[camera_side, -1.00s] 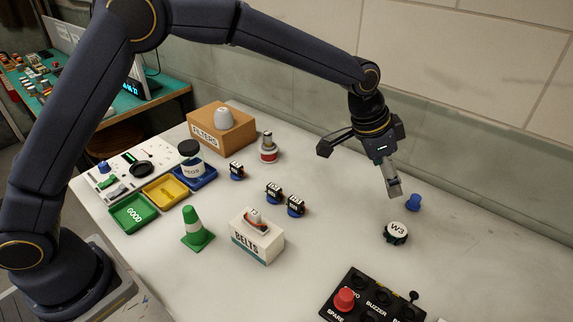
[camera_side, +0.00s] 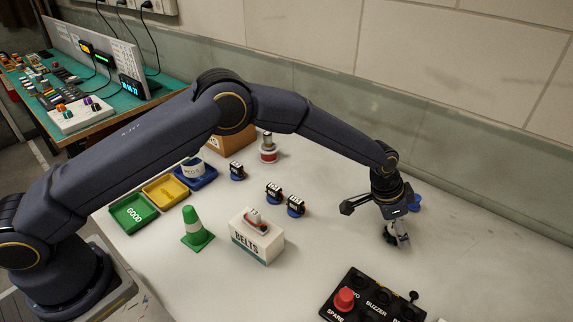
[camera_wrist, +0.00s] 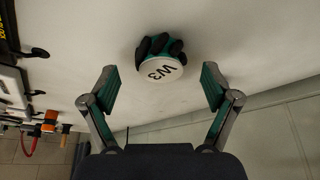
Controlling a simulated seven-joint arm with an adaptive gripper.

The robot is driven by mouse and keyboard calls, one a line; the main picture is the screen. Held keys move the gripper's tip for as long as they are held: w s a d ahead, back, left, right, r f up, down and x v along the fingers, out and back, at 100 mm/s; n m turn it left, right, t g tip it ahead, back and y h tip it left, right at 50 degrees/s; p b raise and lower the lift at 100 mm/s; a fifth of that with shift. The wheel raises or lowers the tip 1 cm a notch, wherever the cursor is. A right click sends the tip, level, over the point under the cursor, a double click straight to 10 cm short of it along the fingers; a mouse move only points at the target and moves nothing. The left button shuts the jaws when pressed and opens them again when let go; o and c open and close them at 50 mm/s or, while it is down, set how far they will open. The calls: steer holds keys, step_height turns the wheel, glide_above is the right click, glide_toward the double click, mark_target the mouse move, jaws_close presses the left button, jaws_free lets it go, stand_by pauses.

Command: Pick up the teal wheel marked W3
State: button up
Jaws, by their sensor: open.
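The W3 wheel (camera_wrist: 160,66) has a white face marked W3 and a black and teal edge. In the wrist view it lies ahead of my gripper (camera_wrist: 160,85), roughly midway between the two spread fingers. In the side view the wheel (camera_side: 389,236) is mostly hidden behind my gripper (camera_side: 397,240), which is low over the bench. My gripper is open and holds nothing. I cannot tell from the side view whether a finger touches the wheel.
A black control box with a red button (camera_side: 344,299) stands in front of the gripper. A BELTS box (camera_side: 256,240), a green cone (camera_side: 195,232) and small servos (camera_side: 296,206) stand left. The bench right of the gripper is clear.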

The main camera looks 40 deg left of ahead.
steer(key=shift+x, duration=0.95)
steer(key=shift+c, duration=0.3)
steer(key=c, duration=1.2)
